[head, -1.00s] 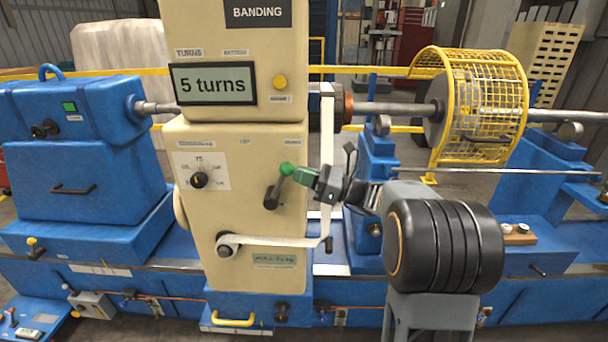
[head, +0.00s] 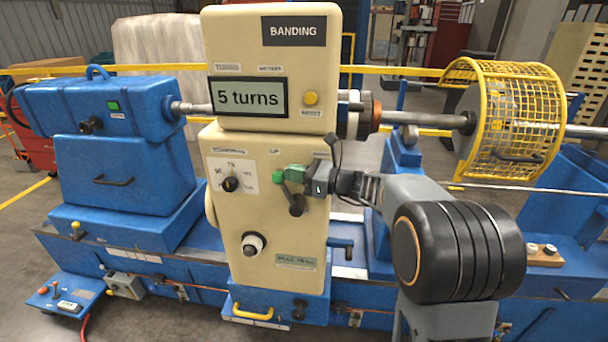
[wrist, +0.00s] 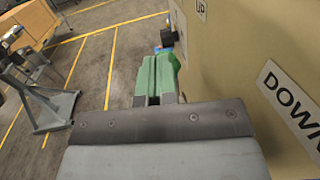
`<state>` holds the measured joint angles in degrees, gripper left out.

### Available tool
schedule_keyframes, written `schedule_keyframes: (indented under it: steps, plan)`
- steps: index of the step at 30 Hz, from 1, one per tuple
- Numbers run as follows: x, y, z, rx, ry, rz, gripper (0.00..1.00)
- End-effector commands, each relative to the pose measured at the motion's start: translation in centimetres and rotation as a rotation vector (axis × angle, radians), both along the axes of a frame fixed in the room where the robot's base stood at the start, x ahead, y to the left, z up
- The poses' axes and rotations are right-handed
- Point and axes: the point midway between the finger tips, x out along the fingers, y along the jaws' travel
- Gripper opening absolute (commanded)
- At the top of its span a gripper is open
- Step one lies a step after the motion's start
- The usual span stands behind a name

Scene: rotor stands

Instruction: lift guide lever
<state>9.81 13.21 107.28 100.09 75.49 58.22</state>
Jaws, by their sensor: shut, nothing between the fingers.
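The guide lever (head: 296,203) is a short black arm with a green knob (head: 279,176) on the front of the cream banding cabinet (head: 270,120). It leans up and to the left from its pivot, toward the UP label. My gripper (head: 288,173) has green fingers, which are shut and empty. They lie just right of the knob, at about its height; whether they touch it I cannot tell. In the wrist view the shut fingers (wrist: 155,58) point ahead, with part of the green knob (wrist: 177,62) just beyond at their right. The DOWN label (wrist: 290,104) is to their right.
The display (head: 248,97) reads 5 turns. A dial (head: 230,184) and a round roller (head: 252,243) are on the cabinet front. A yellow mesh guard (head: 515,120) covers the shaft at right. A blue headstock (head: 95,105) stands at left. Open floor lies beyond the fingers.

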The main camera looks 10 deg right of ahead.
Motion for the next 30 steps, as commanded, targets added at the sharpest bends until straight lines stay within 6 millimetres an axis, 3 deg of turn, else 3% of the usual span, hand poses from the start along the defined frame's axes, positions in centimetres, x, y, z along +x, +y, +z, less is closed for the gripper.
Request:
schedule_keyframes:
  steps: [12, 30]
  plan:
    - [0.4, 1.6, -0.1, 0.000, 0.000, 0.004, 0.00]
    - [0.4, 1.4, 0.0, -0.001, 0.000, 0.002, 0.00]
